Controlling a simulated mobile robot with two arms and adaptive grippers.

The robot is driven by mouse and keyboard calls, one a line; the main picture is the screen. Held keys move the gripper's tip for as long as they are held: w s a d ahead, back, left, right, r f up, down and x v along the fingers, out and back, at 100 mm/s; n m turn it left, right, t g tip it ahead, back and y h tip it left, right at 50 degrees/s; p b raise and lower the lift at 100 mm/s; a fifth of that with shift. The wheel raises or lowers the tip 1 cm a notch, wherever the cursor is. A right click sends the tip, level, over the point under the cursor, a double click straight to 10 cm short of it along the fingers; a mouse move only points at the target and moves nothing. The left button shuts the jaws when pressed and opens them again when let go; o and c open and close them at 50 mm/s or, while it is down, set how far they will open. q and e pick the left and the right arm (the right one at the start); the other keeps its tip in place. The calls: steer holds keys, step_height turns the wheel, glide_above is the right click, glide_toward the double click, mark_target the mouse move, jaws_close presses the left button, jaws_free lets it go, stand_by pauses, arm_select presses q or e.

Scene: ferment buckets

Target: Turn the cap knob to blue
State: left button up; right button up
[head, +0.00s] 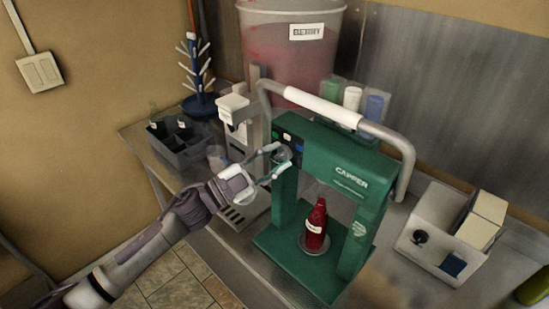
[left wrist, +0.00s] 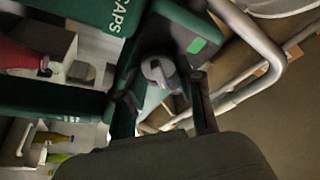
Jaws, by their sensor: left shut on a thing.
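The green capper (head: 335,158) stands on the bench with a red bottle (head: 316,226) upright on its round plate. The cap knob (head: 282,154) is on the dark panel at the capper's upper left. It shows as a round grey knob (left wrist: 158,72) in the left wrist view. My left gripper (head: 275,162) is shut on the knob, its fingers (left wrist: 165,112) on either side of it. A blue mark (head: 299,148) and a white mark (head: 287,137) show on the panel, and a green mark (left wrist: 197,45) in the wrist view. Where the knob points is unclear. My right gripper is out of view.
The capper's lever with a white grip (head: 322,104) arches above. Green, white and blue cap tubes (head: 352,97) stand behind. A large pink bucket (head: 290,50) is at the back. A grey crate (head: 181,148) stands left, a white tray (head: 430,238) right.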

arm_select(q)
steer(key=o, duration=1.2)
steer(key=shift+c, duration=0.2)
steer(key=shift+s+a+f, duration=0.2)
steer(key=shift+s+a, duration=0.05)
steer(key=shift+a, duration=0.15)
steer(key=v, duration=1.1)
